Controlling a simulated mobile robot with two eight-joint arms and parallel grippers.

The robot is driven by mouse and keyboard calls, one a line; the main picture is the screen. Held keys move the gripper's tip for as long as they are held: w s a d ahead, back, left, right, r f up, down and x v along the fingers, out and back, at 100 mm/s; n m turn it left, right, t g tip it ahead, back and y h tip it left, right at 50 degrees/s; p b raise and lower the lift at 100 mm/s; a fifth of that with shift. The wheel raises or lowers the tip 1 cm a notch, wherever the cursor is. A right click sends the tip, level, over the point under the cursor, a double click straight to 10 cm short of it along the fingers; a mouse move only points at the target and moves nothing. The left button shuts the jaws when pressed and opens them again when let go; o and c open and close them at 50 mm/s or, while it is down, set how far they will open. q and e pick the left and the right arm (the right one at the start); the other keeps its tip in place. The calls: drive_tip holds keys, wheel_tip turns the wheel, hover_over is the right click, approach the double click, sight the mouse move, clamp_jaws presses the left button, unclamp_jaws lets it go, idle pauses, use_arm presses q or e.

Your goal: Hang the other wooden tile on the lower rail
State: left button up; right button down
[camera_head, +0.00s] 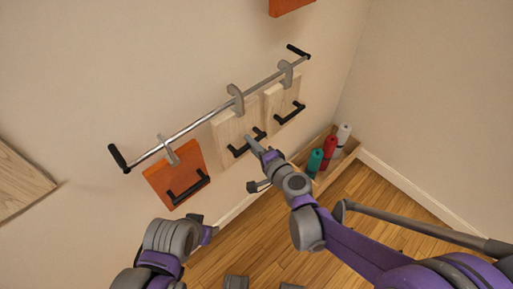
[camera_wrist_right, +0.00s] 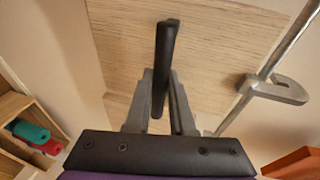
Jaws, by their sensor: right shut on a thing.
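The metal rail (camera_head: 205,118) runs slanted along the wall with black ends. A pale wooden tile (camera_head: 226,131) with a black handle is at the rail's middle, its grey hook (camera_head: 236,98) at the rail. My right gripper (camera_head: 257,146) is shut on this tile's handle, which shows between the fingers in the right wrist view (camera_wrist_right: 164,70). In that view the hook (camera_wrist_right: 275,90) appears at the rail; whether it bears the tile's weight I cannot tell. A second wooden tile (camera_head: 273,106) hangs to the right. My left gripper (camera_head: 207,232) is low, away from the rail; its jaws are unclear.
An orange tile (camera_head: 160,180) with a black handle hangs at the rail's left. A wooden box (camera_head: 322,180) with green, red and white rolls stands in the corner. A wooden panel (camera_head: 18,185) is at the left edge, and part of an orange tile (camera_head: 288,6) shows above.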

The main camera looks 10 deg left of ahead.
drive_tip(key=shift+w+a+f+b, duration=0.2)
drive_tip(key=shift+f+b, duration=0.1)
drive_tip(key=shift+f, duration=0.15)
drive_tip(key=shift+w+a+f+b, duration=0.1)
drive_tip(key=shift+a+f+b, duration=0.05)
drive_tip(key=shift+f+b, duration=0.3)
drive_tip(key=shift+w+a+f+b, duration=0.1)
drive_tip(key=shift+a+f+b, duration=0.1)
drive_tip(key=shift+f, duration=0.3)
drive_tip(key=c, duration=0.7)
unclamp_jaws()
drive_tip(key=p, duration=0.2)
approach(244, 142)
drive_tip(key=v, duration=0.3)
drive_tip(key=shift+s+d, duration=0.2)
drive_tip(key=shift+s, duration=0.05)
